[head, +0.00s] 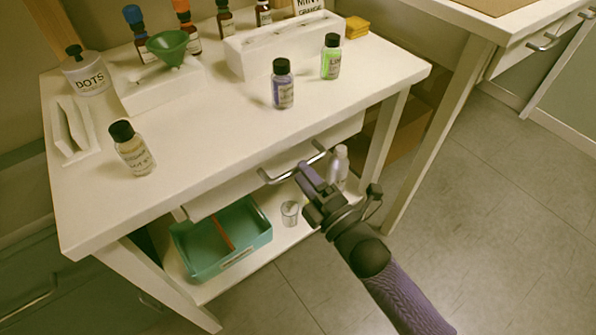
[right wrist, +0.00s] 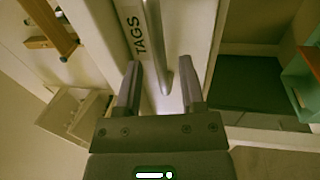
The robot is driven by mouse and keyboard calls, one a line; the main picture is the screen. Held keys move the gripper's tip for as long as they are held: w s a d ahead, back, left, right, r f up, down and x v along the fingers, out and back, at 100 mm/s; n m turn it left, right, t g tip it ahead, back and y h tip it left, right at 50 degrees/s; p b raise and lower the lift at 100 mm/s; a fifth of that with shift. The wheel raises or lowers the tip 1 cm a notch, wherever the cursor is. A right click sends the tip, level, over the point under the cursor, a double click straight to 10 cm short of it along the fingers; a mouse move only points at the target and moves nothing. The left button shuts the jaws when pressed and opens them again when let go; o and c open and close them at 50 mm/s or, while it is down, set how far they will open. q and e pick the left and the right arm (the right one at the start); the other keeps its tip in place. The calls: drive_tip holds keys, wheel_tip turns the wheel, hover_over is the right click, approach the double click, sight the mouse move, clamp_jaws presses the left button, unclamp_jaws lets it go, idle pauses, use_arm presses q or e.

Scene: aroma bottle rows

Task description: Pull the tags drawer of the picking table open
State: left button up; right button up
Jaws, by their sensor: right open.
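The white picking table (head: 215,125) stands at the left in the head view, with the drawer (head: 235,187) under its top edge. The drawer's metal bar handle (head: 291,172) faces me. In the right wrist view the drawer front carries the label TAGS (right wrist: 137,36), and the handle (right wrist: 157,50) runs down between the fingers. My right gripper (head: 309,180) is open at the handle's right part; in the right wrist view its fingertips (right wrist: 162,88) lie on either side of the handle's end. I cannot tell whether they touch it. My left gripper is not in view.
Bottles stand on the tabletop, including a purple one (head: 283,88) and a green one (head: 331,58) near the drawer side. The lower shelf holds a teal bin (head: 222,240), a clear cup (head: 290,213) and a pale bottle (head: 339,166). Open floor (head: 480,190) lies to the right.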

drive_tip(key=shift+b+x, duration=0.3)
drive_tip(key=shift+x, duration=1)
clamp_jaws()
drive_tip(key=shift+f, duration=0.1)
idle(0.4)
